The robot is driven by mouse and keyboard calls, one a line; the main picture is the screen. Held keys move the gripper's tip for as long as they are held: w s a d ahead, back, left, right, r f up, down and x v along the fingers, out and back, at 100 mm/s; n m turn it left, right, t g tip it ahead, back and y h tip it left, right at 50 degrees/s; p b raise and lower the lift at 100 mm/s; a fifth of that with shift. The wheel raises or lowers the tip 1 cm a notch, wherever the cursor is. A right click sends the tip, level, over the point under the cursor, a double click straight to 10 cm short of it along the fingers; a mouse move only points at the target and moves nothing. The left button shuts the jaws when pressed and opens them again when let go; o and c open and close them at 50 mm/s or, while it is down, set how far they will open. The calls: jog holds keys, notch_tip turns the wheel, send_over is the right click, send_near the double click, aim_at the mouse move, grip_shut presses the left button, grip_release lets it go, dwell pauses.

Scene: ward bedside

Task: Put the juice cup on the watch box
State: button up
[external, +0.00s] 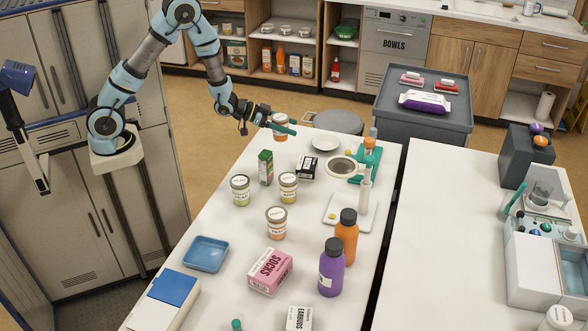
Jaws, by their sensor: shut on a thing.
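My gripper (282,127) is above the far left end of the white table, shut on a small orange-and-white cup (280,133). I take it for the juice cup; its label is too small to read, and the fingers hide part of it. A small black box with a white label (307,169) lies on the table, nearer the camera and a little right of my gripper. It looks like the watch box, but I cannot read its print clearly. The held cup is apart from this box, whose top looks bare.
A green carton (266,168) stands just left of the black box, with labelled jars (288,187) in front. A white plate (325,142) and a round-topped stand (342,167) are to its right. Bottles (331,268) and a pink socks box (270,271) stand nearer the camera.

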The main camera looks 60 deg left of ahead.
jog(key=w+d+r+m+g+h+b, duration=0.2)
jog(key=w+d+r+m+h, duration=0.15)
jog(key=d, duration=0.65)
jog(key=p, duration=0.2)
send_over(315, 165)
jog(key=shift+g+y, duration=0.25)
jog(key=shift+g, duration=0.05)
notch_tip(315, 165, down, 8)
jog(key=shift+f, duration=0.55)
jog(key=shift+f, duration=0.1)
jog(key=shift+a+f, duration=0.1)
jog(key=shift+f, duration=0.05)
jog(key=o, duration=1.5)
